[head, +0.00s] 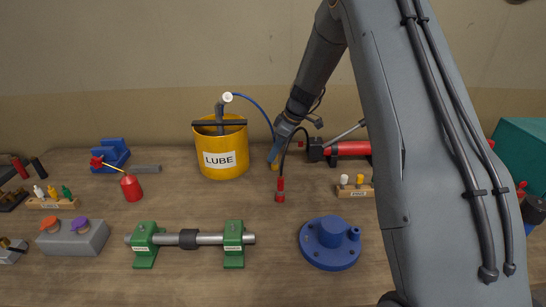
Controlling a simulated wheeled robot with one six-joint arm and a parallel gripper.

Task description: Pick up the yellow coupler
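A small yellow piece (275,166), apparently the yellow coupler, shows low at my gripper, just right of the yellow drum. A blue hose (258,106) runs from the drum's white fitting down to this spot. My gripper (275,157) points down over the bench, at or right beside the yellow piece. Its fingers are small and partly overlapped by the hoses, so I cannot tell whether they are shut on it. A red coupler (280,190) on a black hose (304,133) hangs just to the right and nearer.
The yellow LUBE drum (222,160) stands close left. A red cylinder (348,148) lies right, behind a wooden rack (354,191) with white and yellow plugs. A blue flange (331,243) and a shaft on green stands (190,240) are in front.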

